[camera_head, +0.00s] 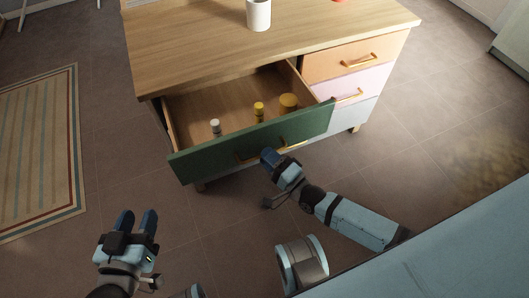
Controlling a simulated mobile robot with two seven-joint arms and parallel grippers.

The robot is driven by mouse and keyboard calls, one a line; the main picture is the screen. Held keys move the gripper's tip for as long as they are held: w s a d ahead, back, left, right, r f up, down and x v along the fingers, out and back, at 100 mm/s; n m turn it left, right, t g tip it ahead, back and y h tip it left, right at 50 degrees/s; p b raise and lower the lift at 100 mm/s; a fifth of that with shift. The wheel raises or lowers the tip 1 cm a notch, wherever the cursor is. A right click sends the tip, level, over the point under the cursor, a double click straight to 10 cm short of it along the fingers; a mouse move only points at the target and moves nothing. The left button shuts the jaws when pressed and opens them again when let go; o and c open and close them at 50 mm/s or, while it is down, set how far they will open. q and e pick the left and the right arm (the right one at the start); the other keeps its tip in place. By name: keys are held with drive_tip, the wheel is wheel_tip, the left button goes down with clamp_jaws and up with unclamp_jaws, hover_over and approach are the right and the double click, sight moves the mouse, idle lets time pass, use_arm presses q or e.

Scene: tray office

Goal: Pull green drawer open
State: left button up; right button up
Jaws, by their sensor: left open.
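The green drawer (210,157) of the wooden-topped desk is pulled well out, and its inside shows. Its brass handle (290,143) runs along the front. My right gripper (268,153) is at the handle, in front of the drawer face. Its fingers overlap the handle's middle, and I cannot tell whether they are closed on it. My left gripper (138,218) is open and empty at the lower left, low over the floor and apart from the drawer.
A white cup (258,15) stands on the desk top (190,45). Orange (345,62) and pink (345,90) drawers at the right are shut. A striped rug (40,150) lies left.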

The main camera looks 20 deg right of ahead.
use_arm(q)
drive_tip(key=shift+g+y, duration=0.6)
drive_tip(key=shift+g, duration=0.3)
drive_tip(key=f, duration=0.1)
drive_tip(key=s+a+f+p, duration=0.1)
drive_tip(key=f, duration=0.1)
drive_tip(key=shift+s+a+f, duration=0.25)
drive_tip(key=shift+a+f, duration=0.05)
drive_tip(key=shift+f, duration=0.05)
use_arm(e)
drive_tip(key=v, duration=1)
drive_tip(key=shift+s+d, duration=0.1)
drive_tip(key=shift+s, duration=0.05)
use_arm(q)
drive_tip(key=shift+r, duration=0.1)
